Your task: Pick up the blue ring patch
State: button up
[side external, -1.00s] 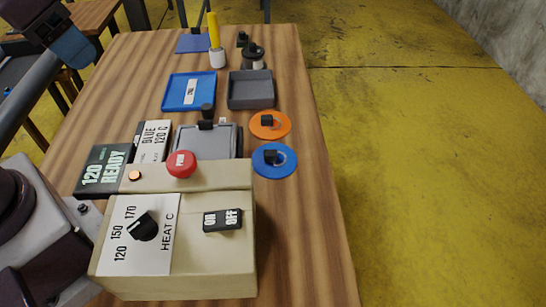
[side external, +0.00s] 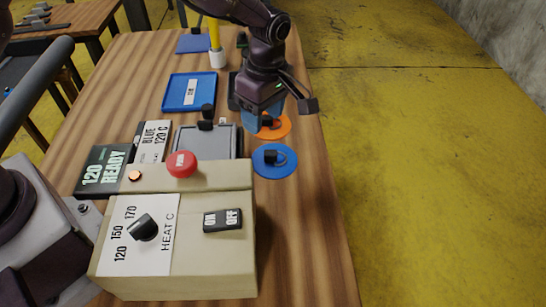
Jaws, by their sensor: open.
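The blue ring patch (side external: 275,169) lies flat near the right edge of the wooden table, a blue disc with a black block-shaped tab and a ring mark on top. My gripper (side external: 265,122) hangs above and behind it, over the orange ring patch (side external: 283,130), and is apart from the blue one. It is open, with no object seen in it; its fingertips are small and partly hidden. The orange patch is partly covered by my gripper in this view.
The beige heat control box (side external: 200,255) with a red button (side external: 181,164) stands in front at left. A grey press plate (side external: 190,143) is left of the patches. A blue tray (side external: 178,104) lies farther back. Table right of the blue patch is clear.

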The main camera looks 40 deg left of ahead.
jog(key=w+d+n, duration=0.1)
jog(key=w+n, duration=0.2)
jog(key=n, duration=0.5)
send_over(276, 152)
jog(key=shift+t+h, duration=0.3)
jog(key=shift+t, duration=0.1)
jog(key=f, duration=0.7)
jog(key=shift+w+d, duration=0.1)
jog(key=shift+d, duration=0.25)
jog(key=f, duration=0.5)
jog(key=shift+a+f, duration=0.1)
jog(key=shift+a, duration=0.25)
grip_shut()
